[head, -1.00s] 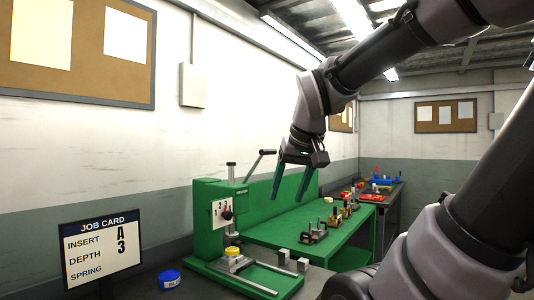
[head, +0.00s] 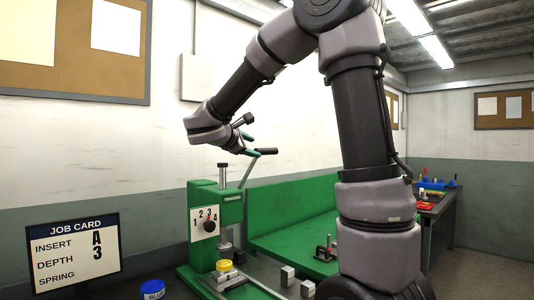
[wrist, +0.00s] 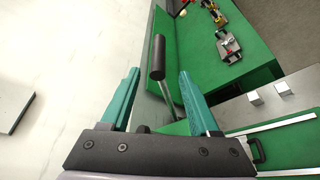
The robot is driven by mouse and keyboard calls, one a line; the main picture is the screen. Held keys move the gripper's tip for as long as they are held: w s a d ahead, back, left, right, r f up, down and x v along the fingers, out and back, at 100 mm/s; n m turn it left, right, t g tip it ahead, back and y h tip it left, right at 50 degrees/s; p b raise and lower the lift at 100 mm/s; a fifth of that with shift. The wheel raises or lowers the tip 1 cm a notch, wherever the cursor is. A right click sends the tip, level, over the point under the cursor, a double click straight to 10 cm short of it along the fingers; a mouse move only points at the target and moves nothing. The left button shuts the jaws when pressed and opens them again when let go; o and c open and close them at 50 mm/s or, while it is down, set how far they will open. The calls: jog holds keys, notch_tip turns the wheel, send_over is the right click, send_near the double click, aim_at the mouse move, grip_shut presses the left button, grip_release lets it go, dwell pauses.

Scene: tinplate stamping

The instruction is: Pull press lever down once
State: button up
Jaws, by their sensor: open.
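The green press (head: 204,240) stands at the left of the bench, with a numbered dial plate (head: 204,223) on its front. Its lever has a black grip (head: 267,151) and slants up to the right from the press. My gripper (head: 250,145) is open, right at the lever's upper end. In the wrist view, the black lever grip (wrist: 158,57) shows between and slightly beyond the two teal fingers; I cannot tell whether they touch it. A yellow round piece (head: 224,266) sits under the press ram.
A job card (head: 75,246) reads insert A, depth 3. A blue-lidded tin (head: 152,289) is at the front left. Small metal blocks (head: 287,275) lie right of the press. A green bench (head: 300,240) extends behind. The wall is close behind the lever.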

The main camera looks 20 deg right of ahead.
aim_at(266, 152)
jog(key=x, duration=1)
jog(key=shift+w+d, duration=0.3)
jog(key=shift+w, duration=0.05)
jog(key=shift+c, duration=0.4)
grip_shut()
dwell(0.6)
